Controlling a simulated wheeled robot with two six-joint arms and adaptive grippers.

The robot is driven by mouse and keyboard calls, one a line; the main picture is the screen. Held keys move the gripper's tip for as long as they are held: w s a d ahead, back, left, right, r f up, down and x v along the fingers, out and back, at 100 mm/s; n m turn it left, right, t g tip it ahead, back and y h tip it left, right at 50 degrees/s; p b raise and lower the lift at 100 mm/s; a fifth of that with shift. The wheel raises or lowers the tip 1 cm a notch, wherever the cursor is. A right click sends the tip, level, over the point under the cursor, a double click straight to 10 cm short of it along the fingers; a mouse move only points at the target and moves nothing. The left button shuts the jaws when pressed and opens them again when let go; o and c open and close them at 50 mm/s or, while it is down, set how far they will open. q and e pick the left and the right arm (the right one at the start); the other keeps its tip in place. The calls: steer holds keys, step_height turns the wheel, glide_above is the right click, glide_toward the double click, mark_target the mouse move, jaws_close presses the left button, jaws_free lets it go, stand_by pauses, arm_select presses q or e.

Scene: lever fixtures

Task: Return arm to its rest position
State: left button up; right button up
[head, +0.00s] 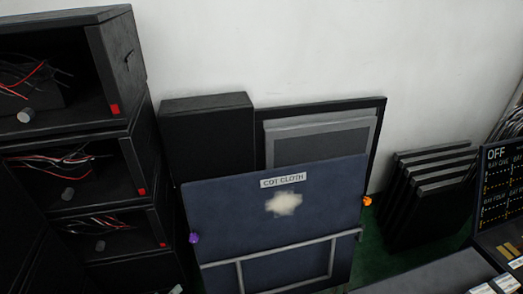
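Neither of my grippers shows in the head view, and no arm can be made out. A dark blue panel (230,215) with a pale label (283,181) and a whitish patch (284,203) stands in the middle. A small purple knob-like piece (194,238) is at its left edge. A small orange one (367,201) is at its right edge. I cannot tell how either is attached.
Black open boxes with loose wires (70,160) are stacked at the left. A black box (207,135) and a framed grey panel (320,146) stand against the white wall. Dark slabs (428,200) lean at the right, near a display panel (500,185) reading OFF.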

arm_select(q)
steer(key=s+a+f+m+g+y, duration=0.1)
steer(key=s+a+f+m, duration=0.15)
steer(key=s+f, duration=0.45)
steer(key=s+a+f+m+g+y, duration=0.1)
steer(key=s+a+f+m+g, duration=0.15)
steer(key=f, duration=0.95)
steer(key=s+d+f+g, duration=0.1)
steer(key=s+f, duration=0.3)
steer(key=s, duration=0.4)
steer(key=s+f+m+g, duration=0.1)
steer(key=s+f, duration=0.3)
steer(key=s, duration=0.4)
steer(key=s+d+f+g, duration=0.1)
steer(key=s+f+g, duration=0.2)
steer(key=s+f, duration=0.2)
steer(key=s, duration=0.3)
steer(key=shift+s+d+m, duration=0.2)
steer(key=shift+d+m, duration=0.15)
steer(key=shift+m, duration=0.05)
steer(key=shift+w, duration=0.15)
